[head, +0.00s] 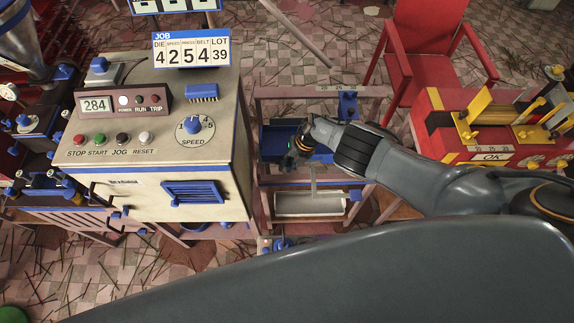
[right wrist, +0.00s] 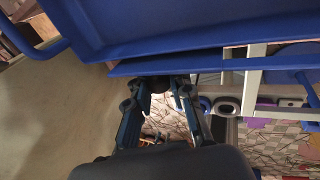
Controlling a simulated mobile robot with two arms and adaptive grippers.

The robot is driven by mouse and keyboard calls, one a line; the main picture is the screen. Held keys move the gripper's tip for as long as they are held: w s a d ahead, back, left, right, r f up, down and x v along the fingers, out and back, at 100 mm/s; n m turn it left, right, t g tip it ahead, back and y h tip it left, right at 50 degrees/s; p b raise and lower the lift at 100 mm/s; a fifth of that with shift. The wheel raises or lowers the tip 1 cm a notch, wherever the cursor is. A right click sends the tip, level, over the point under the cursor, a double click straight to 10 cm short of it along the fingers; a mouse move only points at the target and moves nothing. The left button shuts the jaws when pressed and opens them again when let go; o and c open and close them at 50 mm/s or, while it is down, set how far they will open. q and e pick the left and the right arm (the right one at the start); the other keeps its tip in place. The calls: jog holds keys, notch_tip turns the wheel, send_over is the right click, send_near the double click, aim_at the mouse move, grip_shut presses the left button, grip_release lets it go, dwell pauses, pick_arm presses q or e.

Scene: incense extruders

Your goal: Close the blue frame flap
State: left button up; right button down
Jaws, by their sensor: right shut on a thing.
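The blue frame flap (head: 277,139) shows inside the metal frame to the right of the control cabinet, partly hidden behind my right gripper and arm. In the right wrist view the blue panel (right wrist: 190,28) fills the top, with a thin blue lip (right wrist: 205,62) along its lower edge. My right gripper (head: 290,160) is at the flap's lower part. In the right wrist view its fingertips (right wrist: 160,88) close around a small dark piece just under the lip; the exact contact is hard to see. My left gripper is out of view.
The cream control cabinet (head: 160,130) stands close on the left of the frame. A red chair (head: 420,55) and a red machine (head: 480,130) stand to the right. Thin sticks litter the tiled floor.

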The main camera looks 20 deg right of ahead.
jog(key=shift+w+r, duration=0.1)
jog(key=c, duration=1.2)
grip_release()
